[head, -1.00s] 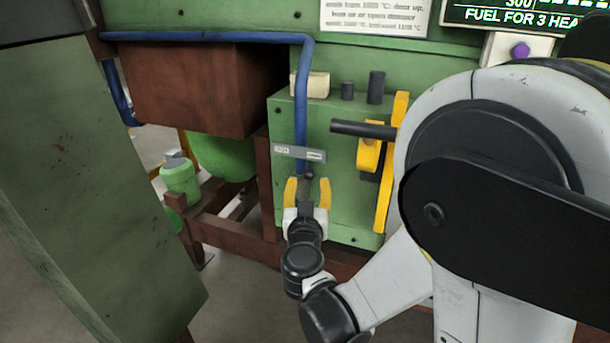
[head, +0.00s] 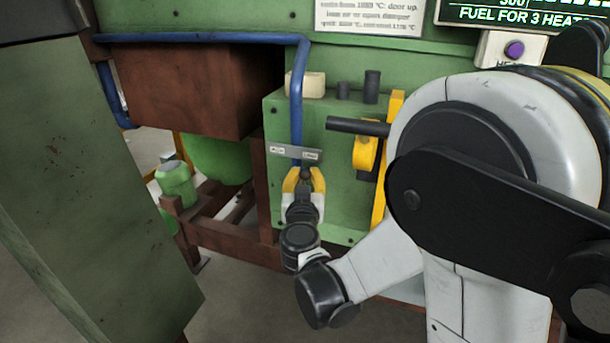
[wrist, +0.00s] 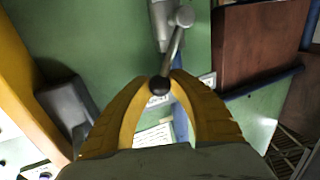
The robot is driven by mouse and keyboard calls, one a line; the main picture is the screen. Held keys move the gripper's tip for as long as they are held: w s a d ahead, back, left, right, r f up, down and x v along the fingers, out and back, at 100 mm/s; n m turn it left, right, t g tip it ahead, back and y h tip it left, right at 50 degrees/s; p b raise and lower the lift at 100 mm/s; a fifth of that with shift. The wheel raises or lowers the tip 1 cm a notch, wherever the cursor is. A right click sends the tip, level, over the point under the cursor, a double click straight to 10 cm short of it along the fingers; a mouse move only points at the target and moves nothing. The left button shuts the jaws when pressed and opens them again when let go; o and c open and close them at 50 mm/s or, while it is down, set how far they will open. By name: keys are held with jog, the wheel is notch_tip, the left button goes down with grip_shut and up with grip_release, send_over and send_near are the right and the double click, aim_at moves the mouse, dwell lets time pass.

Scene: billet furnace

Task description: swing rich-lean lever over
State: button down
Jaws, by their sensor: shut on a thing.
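The rich-lean lever shows in the wrist view as a thin grey rod with a dark ball knob (wrist: 159,85), running up to a grey pivot. In the head view its knob (head: 304,173) is just below a small grey label plate (head: 296,152) on the green panel. My gripper (head: 304,180) has yellow fingers and is at the lever, below the label plate. In the wrist view my gripper (wrist: 159,82) has its fingertips closed on the knob from both sides. The label's lettering is too small to read surely.
A blue pipe (head: 298,90) comes down to the panel above the lever. A black handle bar (head: 357,127) and yellow parts (head: 366,153) are to the right. A rusty brown box (head: 190,85) is at left, with a green canister (head: 175,183) below it.

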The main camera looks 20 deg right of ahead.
jog(key=shift+a+r, duration=0.1)
jog(key=shift+w+a+r+n+g+p, duration=0.25)
jog(key=shift+w+a+n+p, duration=0.15)
jog(key=shift+n, duration=0.2)
jog(key=shift+w+a+r+n+g+p, duration=0.2)
jog(key=shift+a+n+p, duration=0.1)
jog(key=shift+n+p, duration=0.25)
jog(key=shift+w+a+r+n+g+p, duration=0.1)
jog(key=shift+w+a+n+g+p, duration=0.2)
jog(key=shift+a+n, duration=0.25)
jog(key=shift+w+a+r+n+g+p, duration=0.15)
jog(key=shift+w+a+n+p, duration=0.15)
jog(key=shift+n, duration=0.4)
jog(key=shift+w+a+f+n+g+h+p, duration=0.15)
jog(key=shift+w+a+f+n+g+h, duration=0.2)
jog(key=shift+a+n, duration=0.4)
jog(key=shift+w+a+f+n+g+h+p, duration=0.15)
jog(key=shift+w+a+n+g, duration=0.3)
jog(key=shift+n, duration=0.55)
jog(key=shift+w+a+f+n+g+h+p, duration=0.1)
jog(key=shift+w+a+f+n+g, duration=0.2)
jog(key=shift+w+a+n, duration=0.45)
jog(key=shift+s, duration=0.25)
jog(key=c, duration=1.2)
grip_release()
jog(key=shift+o, duration=0.2)
